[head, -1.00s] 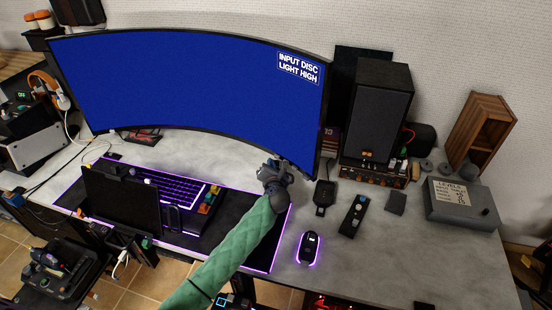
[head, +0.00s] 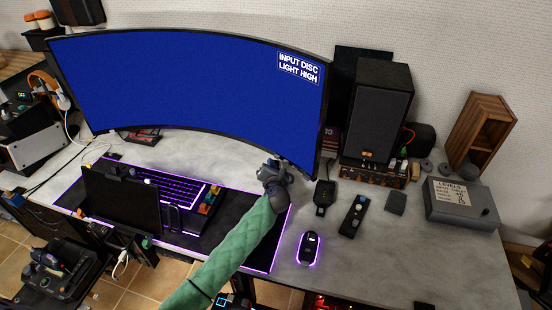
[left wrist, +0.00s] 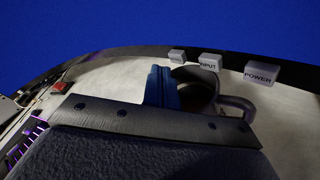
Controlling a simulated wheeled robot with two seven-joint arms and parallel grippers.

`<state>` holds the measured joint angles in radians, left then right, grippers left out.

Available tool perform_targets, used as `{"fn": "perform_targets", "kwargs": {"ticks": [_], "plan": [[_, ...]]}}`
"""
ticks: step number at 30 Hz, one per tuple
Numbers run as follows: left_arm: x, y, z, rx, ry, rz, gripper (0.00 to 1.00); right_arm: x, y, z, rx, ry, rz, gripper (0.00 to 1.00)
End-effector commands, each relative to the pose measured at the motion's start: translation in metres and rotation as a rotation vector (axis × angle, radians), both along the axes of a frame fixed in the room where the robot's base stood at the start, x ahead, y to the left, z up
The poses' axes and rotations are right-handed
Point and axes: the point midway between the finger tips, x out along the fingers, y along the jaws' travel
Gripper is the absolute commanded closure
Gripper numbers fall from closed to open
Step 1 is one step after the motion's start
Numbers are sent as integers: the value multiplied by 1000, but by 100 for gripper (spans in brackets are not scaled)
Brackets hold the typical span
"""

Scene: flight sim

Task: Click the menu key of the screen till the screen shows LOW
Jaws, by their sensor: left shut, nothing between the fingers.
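The curved screen (head: 190,85) is lit blue and shows "INPUT DISC" and "LIGHT HIGH" at its upper right. In the left wrist view, keys stand along the lower edge of the screen (left wrist: 120,30). One is marked POWER (left wrist: 261,73), one reads INPUT (left wrist: 209,62), and a smaller key (left wrist: 177,55) is left of them, its label too small to read. My left gripper (head: 272,168) is shut and empty, close below the screen's lower right edge. In the wrist view its blue finger (left wrist: 161,86) is near the smaller key; I cannot tell whether they touch. My right gripper is not in view.
A mouse (head: 309,248), a remote (head: 354,215) and a speaker (head: 375,112) are to the right. The desk's right front is mostly clear.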

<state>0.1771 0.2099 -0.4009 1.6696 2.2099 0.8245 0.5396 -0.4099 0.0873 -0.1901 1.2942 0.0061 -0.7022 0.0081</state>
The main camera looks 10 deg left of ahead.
Motion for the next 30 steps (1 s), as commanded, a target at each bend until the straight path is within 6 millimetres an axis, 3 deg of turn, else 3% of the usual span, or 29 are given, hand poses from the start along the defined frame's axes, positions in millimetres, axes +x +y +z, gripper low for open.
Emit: {"fn": "perform_targets", "kwargs": {"ticks": [30], "plan": [[8, -3, 0, 1, 0, 0, 100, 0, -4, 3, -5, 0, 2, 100]]}}
